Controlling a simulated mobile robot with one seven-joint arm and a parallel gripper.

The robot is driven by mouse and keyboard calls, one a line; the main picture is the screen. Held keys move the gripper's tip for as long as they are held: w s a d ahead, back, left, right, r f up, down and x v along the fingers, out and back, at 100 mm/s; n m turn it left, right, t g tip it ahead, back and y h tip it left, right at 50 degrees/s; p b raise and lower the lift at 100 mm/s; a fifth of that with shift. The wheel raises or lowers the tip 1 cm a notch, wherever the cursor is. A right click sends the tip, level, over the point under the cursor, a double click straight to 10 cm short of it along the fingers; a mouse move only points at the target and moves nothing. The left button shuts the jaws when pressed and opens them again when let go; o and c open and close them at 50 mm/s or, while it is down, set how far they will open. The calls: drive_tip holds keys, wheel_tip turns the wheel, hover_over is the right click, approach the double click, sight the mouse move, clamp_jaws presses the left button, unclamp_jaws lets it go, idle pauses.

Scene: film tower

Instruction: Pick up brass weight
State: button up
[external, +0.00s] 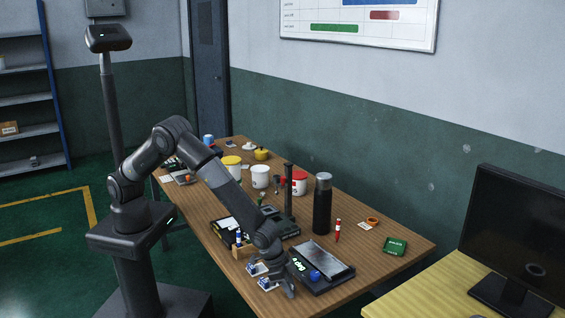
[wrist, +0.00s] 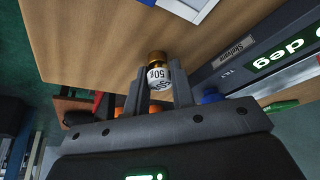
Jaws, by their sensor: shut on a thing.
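The brass weight (wrist: 157,70) shows in the wrist view, with a gold-coloured top and a white band marked 50g. My gripper (wrist: 157,86) is shut on it, one finger on each side. In the external view my gripper (external: 283,284) points down at the near end of the wooden table, just left of the device with a green display. The weight cannot be made out there. Whether it touches the table is not clear.
The dark device (external: 322,271) has a flat plate and a blue knob; its green display (wrist: 288,50) is close on the right in the wrist view. A black bottle (external: 322,205) and a red marker (external: 337,231) stand behind. Small white cards (external: 257,268) lie left of my gripper.

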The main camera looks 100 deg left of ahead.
clamp_jaws()
drive_tip(key=shift+r, duration=0.1)
drive_tip(key=shift+r, duration=0.55)
wheel_tip(320, 180, up, 3)
drive_tip(key=s+d+r, duration=0.6)
drive_tip(key=s+d, duration=0.2)
drive_tip(key=shift+s+d+r, duration=0.15)
drive_tip(key=shift+r, duration=0.25)
drive_tip(key=shift+r, duration=0.1)
